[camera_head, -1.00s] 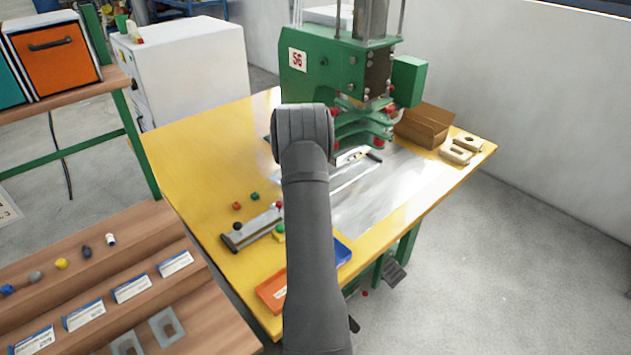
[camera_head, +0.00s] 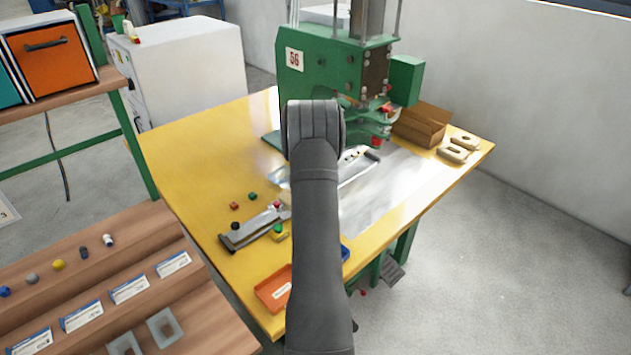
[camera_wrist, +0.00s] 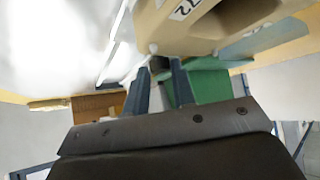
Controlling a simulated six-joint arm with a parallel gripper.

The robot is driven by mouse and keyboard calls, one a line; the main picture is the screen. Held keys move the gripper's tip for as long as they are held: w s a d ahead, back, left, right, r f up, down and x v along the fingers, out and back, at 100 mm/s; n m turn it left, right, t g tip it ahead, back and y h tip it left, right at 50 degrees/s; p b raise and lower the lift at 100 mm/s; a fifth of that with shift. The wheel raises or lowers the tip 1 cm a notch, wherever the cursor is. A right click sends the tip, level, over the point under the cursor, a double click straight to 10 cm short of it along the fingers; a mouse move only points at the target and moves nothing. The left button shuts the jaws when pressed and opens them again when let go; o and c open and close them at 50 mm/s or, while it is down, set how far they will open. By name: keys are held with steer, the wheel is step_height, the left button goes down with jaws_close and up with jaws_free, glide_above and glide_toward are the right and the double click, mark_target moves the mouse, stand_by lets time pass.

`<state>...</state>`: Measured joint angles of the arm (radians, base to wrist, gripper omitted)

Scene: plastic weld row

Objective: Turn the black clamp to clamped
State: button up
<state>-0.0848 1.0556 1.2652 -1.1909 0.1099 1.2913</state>
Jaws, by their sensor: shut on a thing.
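In the wrist view the two blue-grey fingers of my gripper (camera_wrist: 160,74) point up the picture and are close together. A small dark piece, which looks like the black clamp (camera_wrist: 158,63), sits between their tips. It is mostly hidden by the fingers, so its angle cannot be told. A beige block (camera_wrist: 205,25) with a printed label is just beyond the fingertips. In the head view my arm hides the gripper. There a long metal fixture (camera_head: 357,169) lies under the press, with a black end piece (camera_head: 373,156) on its right end.
The green press (camera_head: 318,68) stands over the yellow table (camera_head: 190,150). A cardboard box (camera_head: 420,125) and beige blocks (camera_head: 458,150) are at its right. A second metal fixture (camera_head: 255,225), small coloured knobs and an orange tray (camera_head: 273,290) are nearer. The table's left part is clear.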

steer(key=o, duration=1)
steer(key=shift+a, duration=0.1)
steer(key=shift+a+m+h, duration=0.2)
steer(key=shift+m+h, duration=0.5)
steer(key=shift+m, duration=0.2)
steer(key=m, duration=0.1)
steer(key=m+h, duration=0.1)
steer(key=m+g+h, duration=0.1)
steer(key=shift+w+a+m, duration=0.2)
steer(key=shift+a+m, duration=0.05)
steer(key=shift+m, duration=0.05)
steer(key=shift+s+a+r+m+g+h, duration=0.15)
steer(key=shift+r+m+g+h, duration=0.15)
steer(key=shift+m+h, duration=0.15)
steer(key=v, duration=1.6)
steer(key=shift+s+a+r, duration=0.15)
steer(key=shift+s+r, duration=0.05)
steer(key=shift+s, duration=0.15)
